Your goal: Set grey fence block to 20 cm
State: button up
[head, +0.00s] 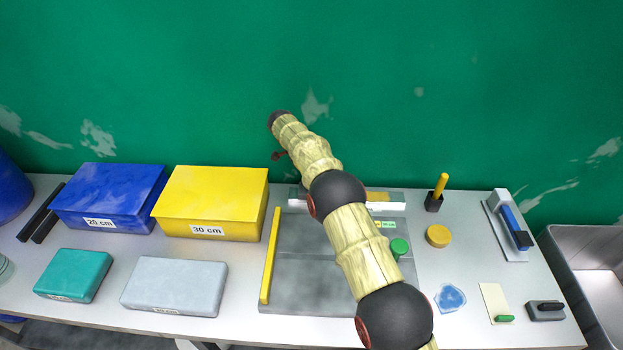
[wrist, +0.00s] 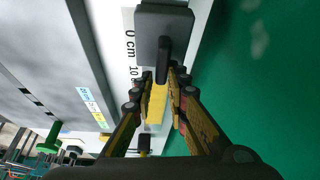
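The grey fence block (wrist: 165,25), dark with a black upright handle (wrist: 163,60), is at the top of the wrist view on a pale rail marked "0 cm" and "10". My gripper (wrist: 162,75) has its fingertips on either side of the handle's end. Whether they press on it is unclear. A yellow strip (wrist: 157,105) shows between the fingers. In the head view my arm hides the gripper and most of the block's surroundings. The rail (head: 393,206) stands at the back of the grey board (head: 310,270).
A yellow bar (head: 270,255) edges the board. A green knob (head: 399,247) is at its right. Small tools and a sink (head: 590,260) lie right.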

jog(key=shift+o, duration=0.6)
jog(key=shift+d, duration=0.15)
jog(key=shift+o, duration=1.2)
jog(key=shift+a+r, duration=0.1)
jog(key=shift+a, duration=0.15)
jog(key=shift+w+a, duration=0.1)
jog(key=shift+r, duration=0.1)
jog(key=shift+a+r, duration=0.35)
jog(key=shift+r, duration=0.15)
jog(key=v, duration=1)
jog(key=shift+r, duration=0.4)
